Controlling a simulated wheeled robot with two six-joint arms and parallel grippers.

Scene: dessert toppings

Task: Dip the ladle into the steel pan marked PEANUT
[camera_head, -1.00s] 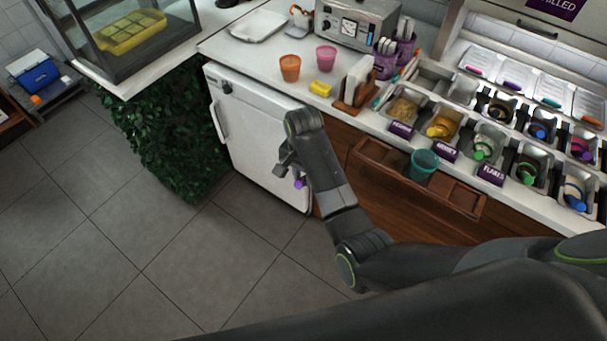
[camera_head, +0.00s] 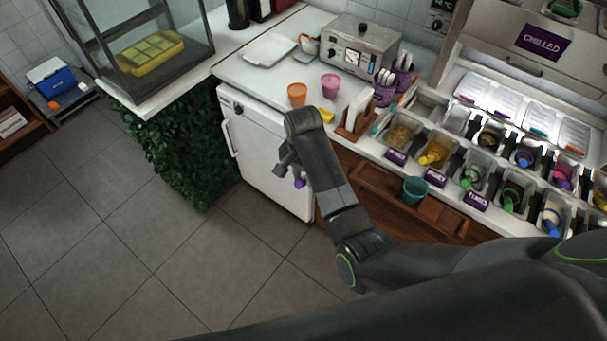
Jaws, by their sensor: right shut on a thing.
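My right gripper (camera_head: 287,166) hangs in front of the white fridge, below the counter's level in the picture. It is shut on a mostly hidden thing; only a small purple end (camera_head: 299,183), probably the ladle's, shows below the jaws. A steel pan with tan, nut-like contents (camera_head: 401,136) is at the left end of the front row of pans, right of my gripper and well apart from it. The purple label (camera_head: 396,157) before it looks like PEANUT but is blurred. My left gripper is not in view.
Other steel pans with coloured ladles (camera_head: 470,175) continue to the right. A teal cup (camera_head: 415,189) stands in a wooden front rack (camera_head: 450,217). A napkin holder (camera_head: 354,121), orange cup (camera_head: 297,94) and pink cup (camera_head: 330,84) stand on the counter. The floor (camera_head: 190,265) is clear.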

